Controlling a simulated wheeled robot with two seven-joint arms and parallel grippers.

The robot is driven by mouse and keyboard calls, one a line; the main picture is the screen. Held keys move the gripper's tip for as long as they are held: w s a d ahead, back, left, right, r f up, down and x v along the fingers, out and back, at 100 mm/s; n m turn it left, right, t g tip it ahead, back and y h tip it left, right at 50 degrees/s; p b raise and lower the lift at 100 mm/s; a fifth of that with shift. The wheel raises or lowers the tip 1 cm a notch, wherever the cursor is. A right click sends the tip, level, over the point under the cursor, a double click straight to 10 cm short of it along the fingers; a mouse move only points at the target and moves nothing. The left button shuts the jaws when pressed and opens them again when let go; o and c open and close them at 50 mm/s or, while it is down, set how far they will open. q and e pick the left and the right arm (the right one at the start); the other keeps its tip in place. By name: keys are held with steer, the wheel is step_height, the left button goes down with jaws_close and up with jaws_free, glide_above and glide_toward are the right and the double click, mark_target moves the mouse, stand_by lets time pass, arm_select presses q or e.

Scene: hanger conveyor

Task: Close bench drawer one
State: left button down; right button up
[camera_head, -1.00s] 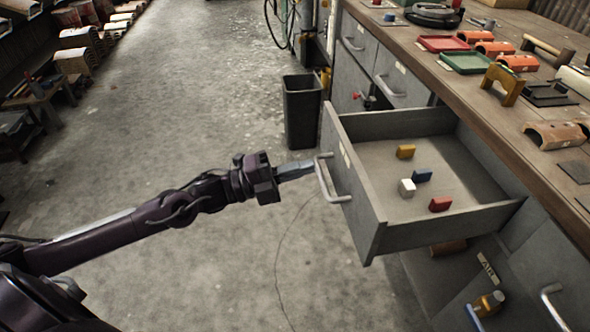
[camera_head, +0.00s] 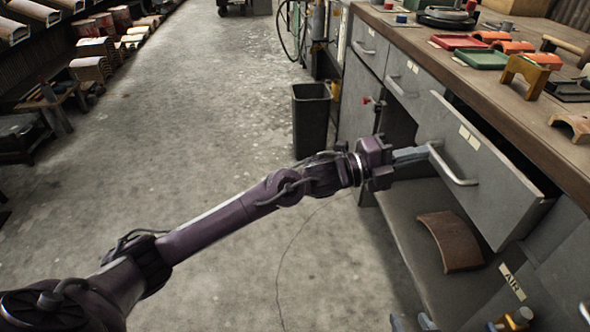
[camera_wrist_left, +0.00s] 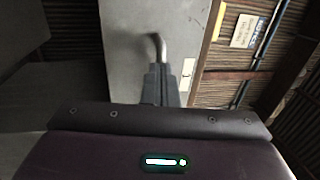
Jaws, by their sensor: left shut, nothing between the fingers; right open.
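The bench drawer (camera_head: 490,185) stands out a little from the grey bench. A narrow dark gap shows behind the top of its front, and its contents are hidden. My left gripper (camera_head: 410,156) is shut and empty, with its fingertips against or very near the far end of the drawer's bar handle (camera_head: 455,168). In the left wrist view the shut fingers (camera_wrist_left: 161,80) point at the handle (camera_wrist_left: 160,45) on the grey drawer front (camera_wrist_left: 130,50). What seems to be my right gripper (camera_head: 413,322) shows only its open fingertips at the bottom edge.
The wooden bench top (camera_head: 500,105) holds red and green trays (camera_head: 482,59) and several curved parts. Below the drawer, an open shelf holds a brown curved piece (camera_head: 450,241). A black bin (camera_head: 311,120) stands beyond my left arm.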

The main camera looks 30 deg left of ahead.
mark_target(435, 151)
arm_select(q)
steer(key=x, duration=0.3)
steer(key=b+x, duration=0.1)
steer(key=shift+w+d+f, duration=0.25)
steer(key=shift+d+f, duration=0.05)
steer(key=shift+d, duration=0.05)
steer(key=shift+r, duration=0.1)
arm_select(e)
steer(key=w+r+t+y, duration=0.1)
steer(key=w+r+t, duration=0.2)
steer(key=r, duration=0.7)
steer(key=shift+w+a+t+y, duration=0.25)
steer(key=shift+a+t+y, duration=0.2)
steer(key=shift+t, duration=0.55)
arm_select(q)
steer(key=shift+a, duration=0.1)
